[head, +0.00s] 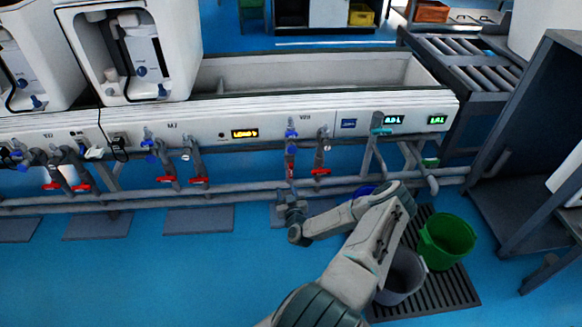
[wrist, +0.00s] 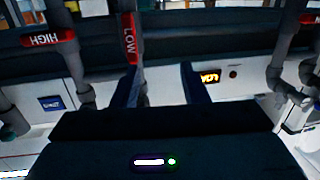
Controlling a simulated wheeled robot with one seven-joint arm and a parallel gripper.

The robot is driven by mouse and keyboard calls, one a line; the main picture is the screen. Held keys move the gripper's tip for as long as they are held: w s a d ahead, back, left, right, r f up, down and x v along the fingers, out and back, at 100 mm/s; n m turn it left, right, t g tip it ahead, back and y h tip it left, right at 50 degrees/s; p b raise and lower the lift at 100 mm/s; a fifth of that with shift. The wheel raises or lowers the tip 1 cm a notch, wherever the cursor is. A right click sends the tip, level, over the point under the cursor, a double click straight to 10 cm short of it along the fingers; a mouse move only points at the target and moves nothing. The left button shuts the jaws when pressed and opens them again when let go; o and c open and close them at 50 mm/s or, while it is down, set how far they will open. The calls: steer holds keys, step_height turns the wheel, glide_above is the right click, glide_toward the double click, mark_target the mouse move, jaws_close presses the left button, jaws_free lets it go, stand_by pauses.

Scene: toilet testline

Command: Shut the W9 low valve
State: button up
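The W9 low valve has a red handle (head: 290,172) on the left pipe below a label that looks like W9. In the wrist view the handle marked LOW (wrist: 130,38) lies lengthwise along its grey pipe. My gripper (head: 291,198) is just below this handle in the head view. In the wrist view my gripper (wrist: 158,78) has its two dark fingers apart, with a gap between them. The LOW handle is ahead of the fingertips, nearer the left finger, and does not look gripped. Whether anything touches cannot be told.
The neighbouring red HIGH handle (head: 321,172) sits crosswise on its pipe; it also shows in the wrist view (wrist: 48,38). Horizontal grey pipes (head: 240,190) run below the valves. A green bucket (head: 446,242) and grey bucket (head: 402,278) stand right of my arm. Blue floor is clear at left.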

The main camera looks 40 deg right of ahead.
mark_target(291, 171)
steer(key=w+d+h+b, duration=0.1)
steer(key=w+d, duration=0.1)
steer(key=d, duration=0.1)
steer(key=w+d+m+h+b, duration=0.1)
steer(key=w+d, duration=0.1)
steer(key=w, duration=0.1)
steer(key=w+d+m+h+b, duration=0.1)
steer(key=w+d+b, duration=0.1)
steer(key=w+d, duration=0.1)
steer(key=shift+w+d+f, duration=0.15)
steer(key=shift+d+f, duration=0.15)
steer(key=shift+f, duration=0.1)
steer(key=shift+w+d+r, duration=0.1)
steer(key=shift+w+d, duration=0.25)
steer(key=shift+w, duration=0.2)
jaws_close()
